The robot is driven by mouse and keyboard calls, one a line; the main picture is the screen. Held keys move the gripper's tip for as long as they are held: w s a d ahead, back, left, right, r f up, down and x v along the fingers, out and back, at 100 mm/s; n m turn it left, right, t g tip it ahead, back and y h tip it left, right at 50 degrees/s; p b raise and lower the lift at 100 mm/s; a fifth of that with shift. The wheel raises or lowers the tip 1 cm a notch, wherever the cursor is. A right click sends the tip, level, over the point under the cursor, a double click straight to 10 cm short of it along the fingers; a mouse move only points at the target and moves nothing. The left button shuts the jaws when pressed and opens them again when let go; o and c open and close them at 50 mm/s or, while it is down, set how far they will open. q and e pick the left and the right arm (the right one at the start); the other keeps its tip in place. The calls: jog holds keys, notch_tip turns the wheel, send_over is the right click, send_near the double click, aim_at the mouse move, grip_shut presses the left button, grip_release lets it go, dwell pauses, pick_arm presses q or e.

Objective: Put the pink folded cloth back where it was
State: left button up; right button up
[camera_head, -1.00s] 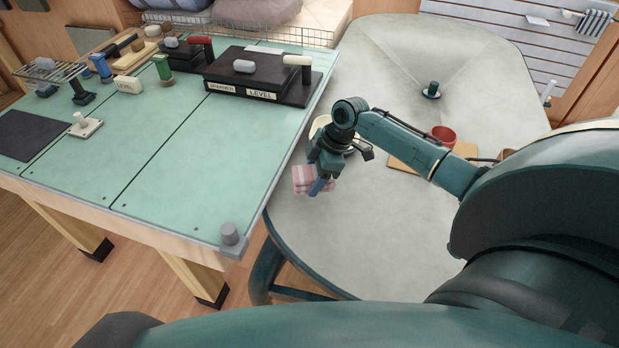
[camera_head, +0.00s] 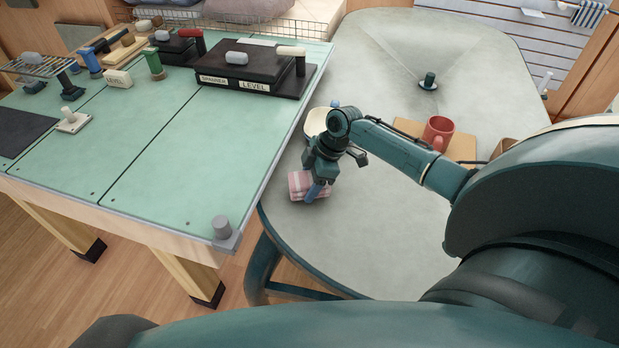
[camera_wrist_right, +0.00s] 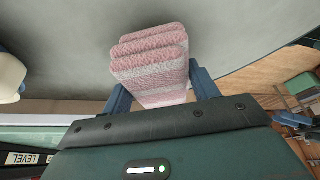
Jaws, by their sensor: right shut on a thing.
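The pink folded cloth (camera_head: 302,184), striped pink and white, is at the left part of the grey table (camera_head: 390,250), near its edge beside the green workbench. My right gripper (camera_head: 314,190) is shut on it. In the right wrist view the cloth (camera_wrist_right: 150,62) sits between the two blue fingers of my right gripper (camera_wrist_right: 162,90), its folded layers facing the camera. I cannot tell whether the cloth touches the table. My left gripper is not in view.
A cream container (camera_head: 316,122) stands just behind my right gripper. A red mug (camera_head: 438,131) is on a wooden board (camera_head: 462,146) to the right. The green workbench (camera_head: 190,150) holds black boxes (camera_head: 250,75) and tools. The table's front and middle are clear.

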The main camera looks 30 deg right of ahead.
jog(key=shift+f, duration=0.3)
jog(key=shift+f+b, duration=0.45)
jog(key=shift+f, duration=0.1)
dwell(0.4)
jog(key=o, duration=1)
jog(key=v, duration=1.3)
jog(key=shift+d, duration=0.1)
